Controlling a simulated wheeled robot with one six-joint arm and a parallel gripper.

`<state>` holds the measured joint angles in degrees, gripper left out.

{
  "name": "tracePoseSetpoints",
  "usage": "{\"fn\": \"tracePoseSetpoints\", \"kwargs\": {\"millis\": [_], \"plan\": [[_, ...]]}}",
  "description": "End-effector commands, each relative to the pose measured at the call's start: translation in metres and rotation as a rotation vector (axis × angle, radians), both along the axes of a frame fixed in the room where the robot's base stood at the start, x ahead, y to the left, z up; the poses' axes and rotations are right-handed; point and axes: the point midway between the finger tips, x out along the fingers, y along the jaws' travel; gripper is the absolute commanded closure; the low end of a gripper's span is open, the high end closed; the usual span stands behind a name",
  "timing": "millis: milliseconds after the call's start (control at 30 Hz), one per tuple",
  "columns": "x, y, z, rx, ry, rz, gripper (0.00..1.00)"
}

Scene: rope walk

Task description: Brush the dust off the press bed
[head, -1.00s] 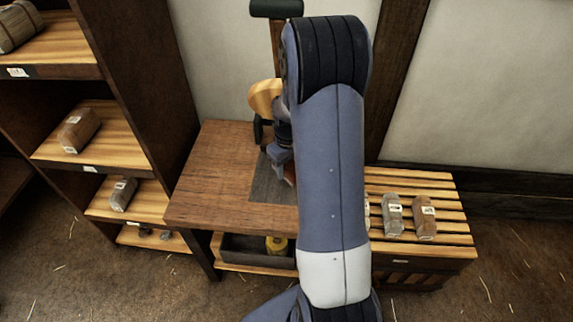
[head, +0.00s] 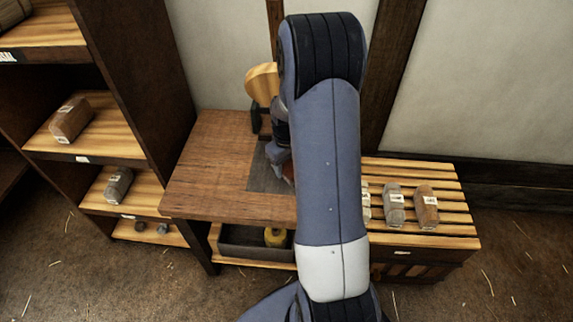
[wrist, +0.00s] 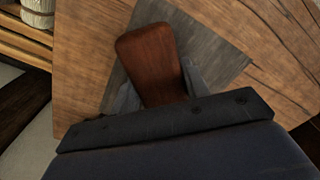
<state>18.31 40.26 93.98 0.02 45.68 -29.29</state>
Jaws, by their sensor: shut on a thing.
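The press bed (head: 268,172) is a dark grey flat plate on the wooden bench top; it also shows in the wrist view (wrist: 205,42). My gripper (head: 284,160) is low over it, partly hidden by my arm. In the wrist view my gripper (wrist: 157,88) is shut on a brush with a reddish-brown wooden body (wrist: 150,52), which lies over the grey plate. The bristles are hidden under the body, so I cannot tell whether they touch the bed. I cannot make out dust on the plate.
The bench (head: 205,175) has clear wood left of the bed. A round wooden press part (head: 262,84) stands behind it. A dark tray (head: 250,243) with a yellow item (head: 276,237) sits below. A shelf unit (head: 145,90) stands left, a slatted rack (head: 440,195) with labelled bundles right.

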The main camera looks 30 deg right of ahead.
Motion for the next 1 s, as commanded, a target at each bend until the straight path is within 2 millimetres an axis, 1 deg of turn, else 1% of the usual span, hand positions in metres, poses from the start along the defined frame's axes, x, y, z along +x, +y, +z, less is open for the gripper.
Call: {"fn": "tracePoseSetpoints", "kwargs": {"millis": [1000], "plan": [[0.000, 0.000, -0.018, 0.000, 0.000, 0.000, 0.86]]}}
